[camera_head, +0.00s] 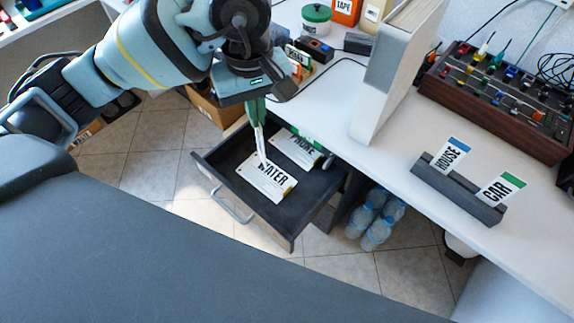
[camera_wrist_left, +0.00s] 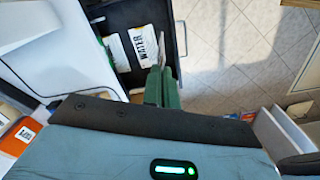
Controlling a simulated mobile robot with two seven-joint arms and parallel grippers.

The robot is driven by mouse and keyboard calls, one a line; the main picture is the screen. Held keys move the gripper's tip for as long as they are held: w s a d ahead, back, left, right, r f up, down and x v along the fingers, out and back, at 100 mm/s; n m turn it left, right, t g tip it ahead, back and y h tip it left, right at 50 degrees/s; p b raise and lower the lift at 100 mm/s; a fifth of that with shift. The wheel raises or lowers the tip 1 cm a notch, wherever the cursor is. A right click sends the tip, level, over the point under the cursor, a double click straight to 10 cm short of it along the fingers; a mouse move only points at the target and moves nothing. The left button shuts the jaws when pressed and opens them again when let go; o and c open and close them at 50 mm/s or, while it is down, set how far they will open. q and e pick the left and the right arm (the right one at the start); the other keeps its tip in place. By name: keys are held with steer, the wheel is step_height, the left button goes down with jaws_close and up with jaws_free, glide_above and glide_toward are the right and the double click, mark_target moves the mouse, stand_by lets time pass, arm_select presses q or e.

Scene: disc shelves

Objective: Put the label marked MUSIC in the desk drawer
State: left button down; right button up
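The desk drawer (camera_head: 222,176) is pulled open below the desk top. It holds a white label reading WATER (camera_head: 267,184), which also shows in the left wrist view (camera_wrist_left: 144,44), and a label that seems to read PHONE (camera_head: 296,150). My left gripper (camera_head: 258,125) points down over the drawer, its green fingers (camera_wrist_left: 162,88) close together. A thin white piece (camera_head: 261,148), like a label seen edge-on, extends from the fingertips towards the WATER label. Its face is hidden, and I cannot tell whether it touches WATER. No readable MUSIC shows. My right gripper is not in view.
A dark holder (camera_head: 466,195) on the desk carries labels HOUSE (camera_head: 451,154) and CAR (camera_head: 500,188). A white upright panel (camera_head: 384,75) stands right of the drawer. A mixer (camera_head: 500,98) stands behind. Water bottles (camera_head: 377,218) stand on the floor right of the drawer.

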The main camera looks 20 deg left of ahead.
arm_select(q)
steer(key=w+d+f+n+b, duration=0.1)
steer(key=w+f+n+b, duration=0.1)
steer(key=f+n, duration=0.5)
steer(key=w+d+f+n+b, duration=0.2)
steer(key=w+f+n, duration=0.2)
steer(key=f+n, duration=0.4)
steer(key=w+d+f+n+b, duration=0.1)
steer(key=w+f+n+b, duration=0.2)
steer(key=f+n, duration=0.5)
steer(key=shift+w+d+f, duration=0.3)
steer(key=shift+f, duration=0.25)
step_height(320, 180, down, 5)
steer(key=shift+r, duration=0.1)
steer(key=c, duration=2.1)
jaws_free()
steer(key=shift+f+b, duration=0.2)
steer(key=shift+b, duration=0.15)
steer(key=shift+c, duration=0.2)
steer(key=o, duration=0.4)
steer(key=shift+r, duration=0.1)
